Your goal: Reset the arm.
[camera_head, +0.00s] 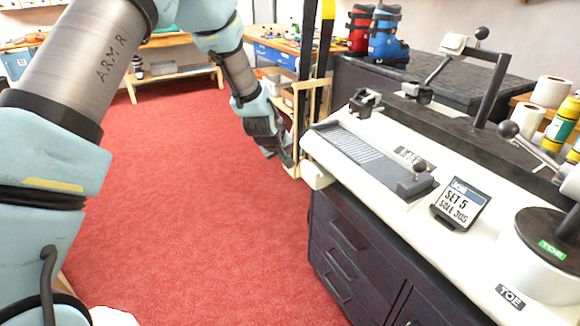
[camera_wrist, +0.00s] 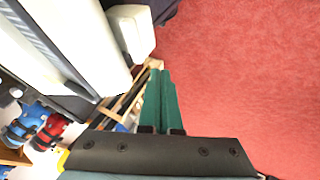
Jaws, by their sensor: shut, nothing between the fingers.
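My gripper (camera_head: 288,160) is at the end of my arm, in the upper middle of the head view. It hangs over the red carpet, just left of the white bench's far left corner. It is close to a wooden rack; I cannot tell whether they touch. In the wrist view the two green fingers of my gripper (camera_wrist: 161,75) lie together with nothing between them. My arm reaches in from the left of the head view and bends down to the gripper.
The binding bench (camera_head: 325,145) fills the right, with a sign (camera_head: 461,204), levers and dark drawers (camera_head: 345,262). The wooden rack (camera_head: 318,98) holds tall upright items. Red and blue boots (camera_head: 386,38) stand behind. Open red carpet (camera_head: 190,200) lies left of the bench.

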